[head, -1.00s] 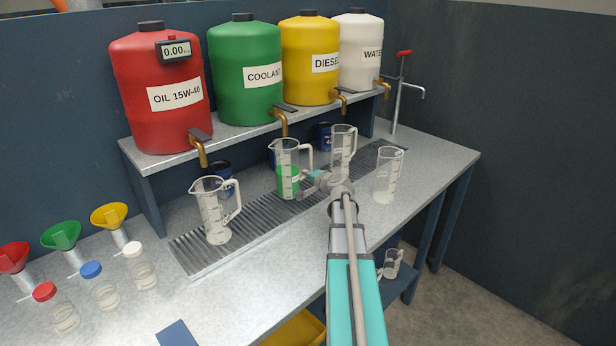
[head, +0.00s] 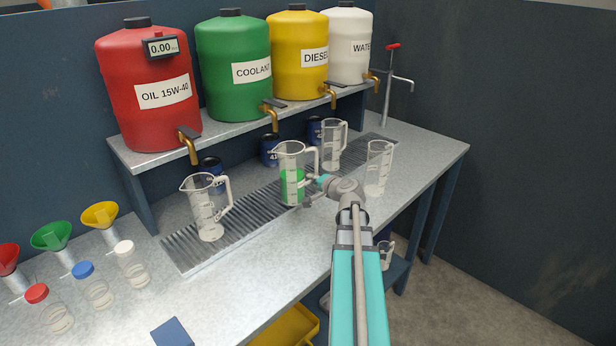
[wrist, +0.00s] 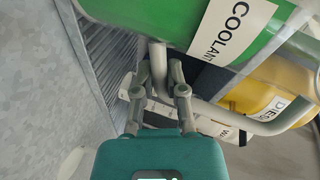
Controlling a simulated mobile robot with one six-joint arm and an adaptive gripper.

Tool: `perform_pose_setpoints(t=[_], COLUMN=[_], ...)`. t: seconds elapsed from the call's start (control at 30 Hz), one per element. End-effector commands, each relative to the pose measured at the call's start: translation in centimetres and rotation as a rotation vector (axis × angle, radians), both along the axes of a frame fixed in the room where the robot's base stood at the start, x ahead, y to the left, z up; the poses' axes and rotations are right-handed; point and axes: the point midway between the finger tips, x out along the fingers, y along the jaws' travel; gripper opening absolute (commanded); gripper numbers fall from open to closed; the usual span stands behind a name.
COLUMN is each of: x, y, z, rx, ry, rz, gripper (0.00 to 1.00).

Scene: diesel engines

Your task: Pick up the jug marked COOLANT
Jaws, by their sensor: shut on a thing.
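The clear measuring jug with green liquid (head: 292,187) stands upright at the drip tray in the head view. My gripper (head: 318,190) is shut on its handle from the right. In the wrist view my gripper (wrist: 160,85) has its fingers around the pale handle (wrist: 265,128) of the jug. The green COOLANT tank (head: 235,95) stands on the shelf. Whether the jug's base touches the tray is unclear.
Empty clear jugs stand left (head: 207,210), behind right (head: 331,150) and at right (head: 378,170). The grated drip tray (head: 215,245) runs under the tanks' taps. Blue cans (head: 270,150) stand behind. Funnels and small bottles fill the left. The bench front is mostly clear.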

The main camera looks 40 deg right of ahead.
Motion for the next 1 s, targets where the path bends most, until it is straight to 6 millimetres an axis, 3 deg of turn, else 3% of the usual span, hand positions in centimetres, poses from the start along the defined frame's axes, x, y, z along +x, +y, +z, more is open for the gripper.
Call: perform_pose_setpoints(t=[0.5,1.0], x=[-5.2,-8.5], y=[0.6,0.9], z=[0.0,0.0], rx=[0.002,0.002], ry=[-0.002,-0.002], rz=[-0.002,-0.002], gripper=[0.00,0.00])
